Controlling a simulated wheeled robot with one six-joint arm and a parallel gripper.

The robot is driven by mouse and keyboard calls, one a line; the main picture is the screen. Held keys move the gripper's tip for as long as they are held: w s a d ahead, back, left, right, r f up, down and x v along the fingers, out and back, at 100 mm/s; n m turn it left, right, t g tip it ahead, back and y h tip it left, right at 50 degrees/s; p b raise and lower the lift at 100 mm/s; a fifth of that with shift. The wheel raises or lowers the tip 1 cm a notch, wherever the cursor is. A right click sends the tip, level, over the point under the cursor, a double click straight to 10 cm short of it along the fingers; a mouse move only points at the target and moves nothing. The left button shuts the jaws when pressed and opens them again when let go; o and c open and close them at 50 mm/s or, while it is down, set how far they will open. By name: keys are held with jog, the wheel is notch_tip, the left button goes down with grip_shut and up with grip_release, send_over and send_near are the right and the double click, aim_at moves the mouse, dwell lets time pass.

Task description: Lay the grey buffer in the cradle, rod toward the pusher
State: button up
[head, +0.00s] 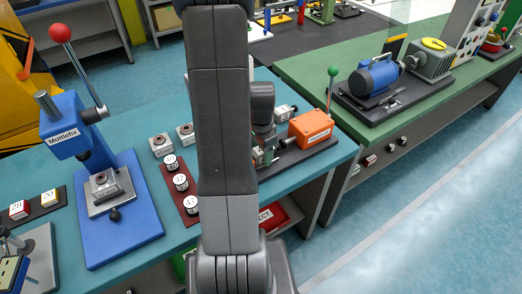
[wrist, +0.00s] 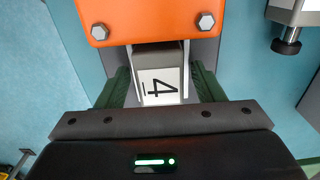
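In the wrist view, a small grey block with a white label marked 4 (wrist: 160,86) sits between pale upright walls against an orange housing (wrist: 150,20). My gripper (wrist: 161,72) reaches down with one green finger on each side of the block and walls. The fingers look apart, with no clear grip on it. In the head view, my gripper (head: 262,153) is mostly hidden behind my arm, beside the orange housing (head: 311,129). I cannot tell whether the labelled block is the grey buffer. No rod or pusher shows clearly.
A green-knobbed lever (head: 332,85) stands behind the housing. A blue Mottlefix press (head: 110,222) is at left. A red tray (head: 168,186) holds round numbered pieces. Two small grey blocks (head: 161,145) (head: 185,134) stand behind it. A green bench (head: 440,95) carries a blue motor at right.

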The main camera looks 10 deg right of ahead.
notch_tip(320, 180, up, 12)
jog(key=shift+r, duration=0.15)
dwell(0.6)
dwell(1.1)
